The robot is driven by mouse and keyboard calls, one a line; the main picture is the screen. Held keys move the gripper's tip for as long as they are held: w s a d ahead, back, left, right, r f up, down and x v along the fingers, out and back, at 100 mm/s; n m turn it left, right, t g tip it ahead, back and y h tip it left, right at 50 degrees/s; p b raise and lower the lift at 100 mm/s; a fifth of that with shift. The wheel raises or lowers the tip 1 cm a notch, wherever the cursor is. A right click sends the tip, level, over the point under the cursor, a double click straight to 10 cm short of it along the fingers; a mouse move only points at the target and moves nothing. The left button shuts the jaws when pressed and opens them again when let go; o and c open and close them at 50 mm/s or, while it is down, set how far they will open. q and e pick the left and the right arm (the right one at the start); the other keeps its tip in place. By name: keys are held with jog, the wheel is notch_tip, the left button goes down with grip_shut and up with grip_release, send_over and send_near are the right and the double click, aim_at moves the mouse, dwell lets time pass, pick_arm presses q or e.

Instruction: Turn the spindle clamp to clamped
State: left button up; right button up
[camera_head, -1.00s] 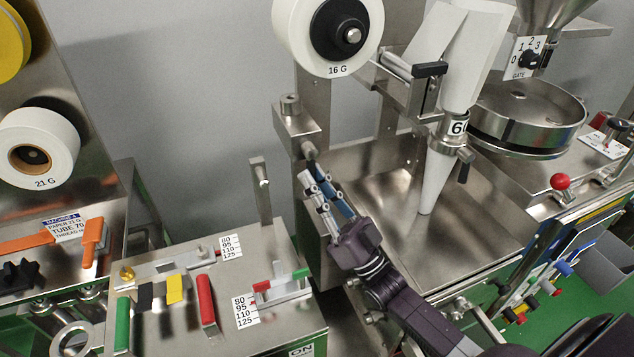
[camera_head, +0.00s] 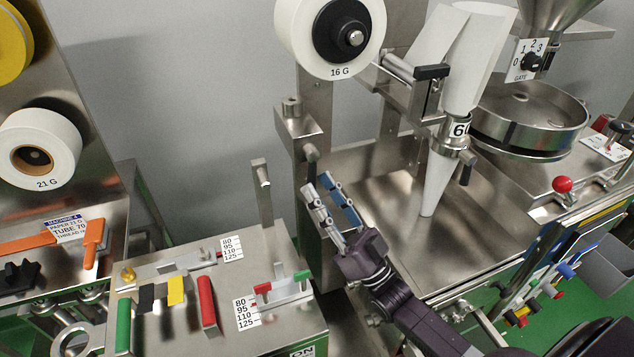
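A metal block (camera_head: 301,122) with a knob on top stands on the upright post below the 16 G paper roll (camera_head: 337,30). I cannot tell whether a fingertip touches the lever. My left gripper is not in view.
A black-handled lever (camera_head: 431,71) and the white forming funnel (camera_head: 437,183) stand right of the post. A metal upright (camera_head: 263,190) rises from the control box (camera_head: 265,335) at left. A steel bowl (camera_head: 530,118) is at right. The steel deck (camera_head: 385,200) is mostly clear.

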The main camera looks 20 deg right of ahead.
jog(key=v, duration=1)
jog(key=shift+r, duration=0.1)
